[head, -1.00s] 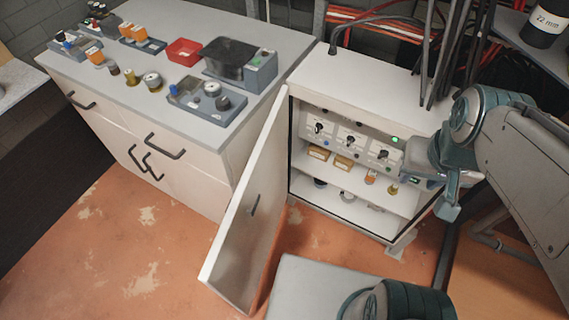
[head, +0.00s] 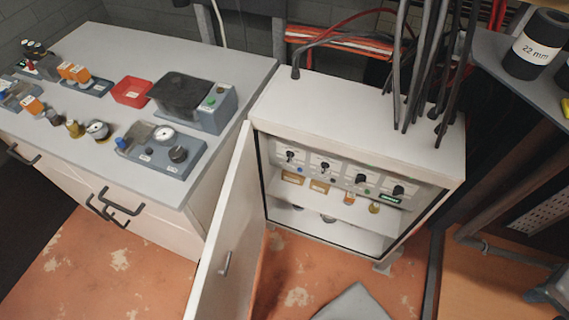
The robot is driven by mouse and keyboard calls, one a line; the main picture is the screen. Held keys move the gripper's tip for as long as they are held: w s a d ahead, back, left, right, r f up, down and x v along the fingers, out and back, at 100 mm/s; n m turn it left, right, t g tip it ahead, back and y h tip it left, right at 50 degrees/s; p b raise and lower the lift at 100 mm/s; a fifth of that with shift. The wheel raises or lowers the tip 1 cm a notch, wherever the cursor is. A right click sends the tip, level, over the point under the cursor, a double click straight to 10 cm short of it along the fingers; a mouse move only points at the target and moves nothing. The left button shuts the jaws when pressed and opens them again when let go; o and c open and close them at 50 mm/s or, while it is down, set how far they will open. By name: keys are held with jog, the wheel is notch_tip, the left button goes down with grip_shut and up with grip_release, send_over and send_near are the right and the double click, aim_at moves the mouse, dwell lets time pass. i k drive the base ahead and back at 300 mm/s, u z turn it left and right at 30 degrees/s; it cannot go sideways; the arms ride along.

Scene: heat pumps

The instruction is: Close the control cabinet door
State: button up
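The control cabinet (head: 355,122) is a white box standing open in the middle of the head view. Its door (head: 226,215) hangs on the left side, swung wide open toward me, with a grey handle (head: 225,262) on the face turned to the right. Inside are a row of black knobs (head: 325,167) and a shelf (head: 345,207) with small brown boxes and fittings. My gripper is not in the head view; a small grey piece at the right edge cannot be identified.
A workbench (head: 245,77) with devices and a red tray (head: 132,91) stands left, close to the door. Black cables (head: 418,70) rise from the cabinet top. A shelf (head: 510,65) with a 22 mm roll (head: 537,45) is at right.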

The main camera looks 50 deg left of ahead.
aim_at(238, 223)
jog(key=z, duration=0.05)
jog(key=k, duration=2.65)
jog(key=u, duration=1.1)
jog(key=i, duration=1)
jog(key=u, duration=0.75)
jog(key=k, duration=0.3)
jog(key=z, duration=0.2)
